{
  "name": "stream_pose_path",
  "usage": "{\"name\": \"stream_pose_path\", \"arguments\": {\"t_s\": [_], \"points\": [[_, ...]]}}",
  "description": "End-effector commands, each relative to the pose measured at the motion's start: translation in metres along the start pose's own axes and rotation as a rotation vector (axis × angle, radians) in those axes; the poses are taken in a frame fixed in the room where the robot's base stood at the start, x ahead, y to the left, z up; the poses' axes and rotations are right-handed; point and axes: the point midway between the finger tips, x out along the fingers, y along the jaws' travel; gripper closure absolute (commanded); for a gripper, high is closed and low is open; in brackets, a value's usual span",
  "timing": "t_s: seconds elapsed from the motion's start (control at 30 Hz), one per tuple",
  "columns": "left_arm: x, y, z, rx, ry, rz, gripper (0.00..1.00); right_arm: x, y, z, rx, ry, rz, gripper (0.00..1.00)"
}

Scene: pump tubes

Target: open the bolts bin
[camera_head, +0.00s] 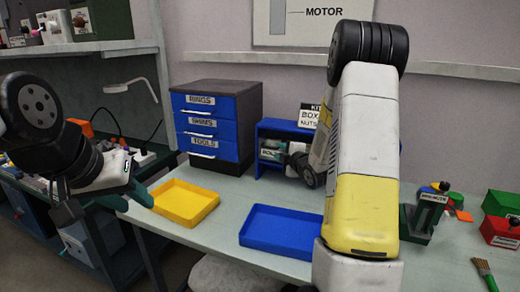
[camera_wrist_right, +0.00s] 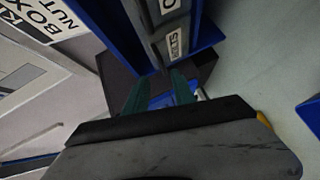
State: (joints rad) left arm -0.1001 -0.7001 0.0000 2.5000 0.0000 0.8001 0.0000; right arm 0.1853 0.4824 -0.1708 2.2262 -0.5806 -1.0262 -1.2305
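The bolts bin (camera_head: 269,155) sits in the small blue rack (camera_head: 262,128) at the back of the bench, its label partly readable. In the right wrist view a grey bin front with an upside-down label ending in "LTS" (camera_wrist_right: 176,42) lies just beyond my fingertips. My right gripper (camera_wrist_right: 158,88) has its two green fingers apart, with nothing clearly held between them; whether they touch the bin is unclear. In the head view my right forearm hides part of the rack. My left gripper (camera_head: 103,200) is open and empty, left of the yellow tray.
A drawer cabinet (camera_head: 213,142) labelled RINGS, SHIMS and TOOLS stands left of the rack. A yellow tray (camera_head: 164,212) and a blue tray (camera_head: 283,248) lie on the bench. A kit box sign (camera_head: 309,117) stands above the rack. A green-handled brush (camera_head: 486,276) lies at right.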

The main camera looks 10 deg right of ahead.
Motion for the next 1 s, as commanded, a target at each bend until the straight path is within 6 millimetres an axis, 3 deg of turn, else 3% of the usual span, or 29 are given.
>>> {"name": "stream_pose_path", "arguments": {"t_s": [0.23,0.63,1.0], "points": [[0.0,0.0,0.0,0.0,0.0,0.0,0.64,0.016,-0.009,0.001,-0.06,0.033,0.036,0.69],[0.0,0.0,0.0,0.0,0.0,0.0,0.64,0.074,-0.007,-0.001,-0.058,0.032,0.035,0.69],[0.0,0.0,0.0,0.0,0.0,0.0,0.64,0.082,-0.007,-0.002,-0.056,0.031,0.034,0.69]]}}
